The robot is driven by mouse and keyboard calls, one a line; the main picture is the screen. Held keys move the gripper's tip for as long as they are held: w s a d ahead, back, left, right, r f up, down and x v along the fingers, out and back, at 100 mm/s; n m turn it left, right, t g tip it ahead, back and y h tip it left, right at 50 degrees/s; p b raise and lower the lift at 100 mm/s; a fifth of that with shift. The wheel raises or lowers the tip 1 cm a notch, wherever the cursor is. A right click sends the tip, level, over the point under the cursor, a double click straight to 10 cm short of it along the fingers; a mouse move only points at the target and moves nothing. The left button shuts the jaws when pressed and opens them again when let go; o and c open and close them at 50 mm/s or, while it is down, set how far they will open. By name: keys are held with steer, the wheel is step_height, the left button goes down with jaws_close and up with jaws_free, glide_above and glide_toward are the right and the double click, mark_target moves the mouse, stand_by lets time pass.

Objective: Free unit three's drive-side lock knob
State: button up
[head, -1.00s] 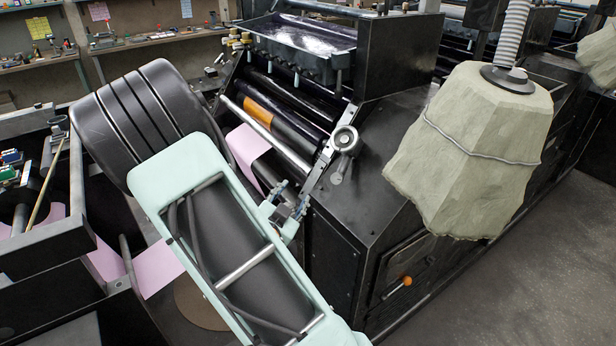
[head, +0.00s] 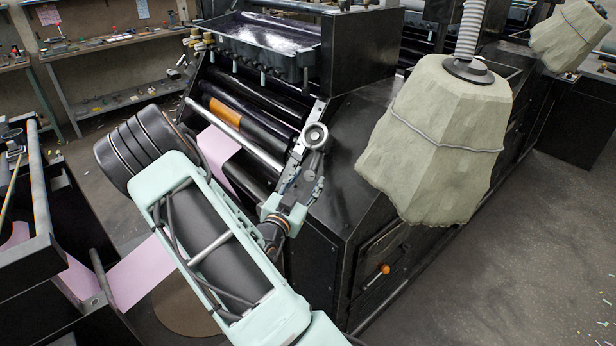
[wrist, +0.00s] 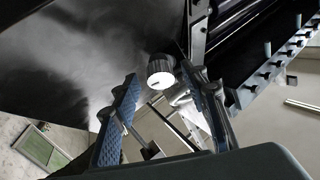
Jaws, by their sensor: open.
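A round silver lock knob (head: 315,136) sits at the upper end of a metal bracket on the near side of the black press unit (head: 370,150). In the wrist view the knob (wrist: 160,72) shows its bright end face. My gripper (head: 311,165) is open just below the knob in the head view. In the wrist view its two blue-padded fingers (wrist: 157,85) point toward the knob, which appears between their tips. I cannot tell whether either finger touches it. No unit number is readable.
A cloth-covered hanging shape (head: 440,140) under a ribbed hose stands right of the knob. An ink tray (head: 265,45) with a row of keys is above the rollers. A pink paper web (head: 140,272) runs low at left. An orange-tipped handle (head: 384,269) is low on the press.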

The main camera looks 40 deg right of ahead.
steer(key=shift+w+d, duration=0.3)
steer(key=shift+d, duration=0.15)
jaws_close()
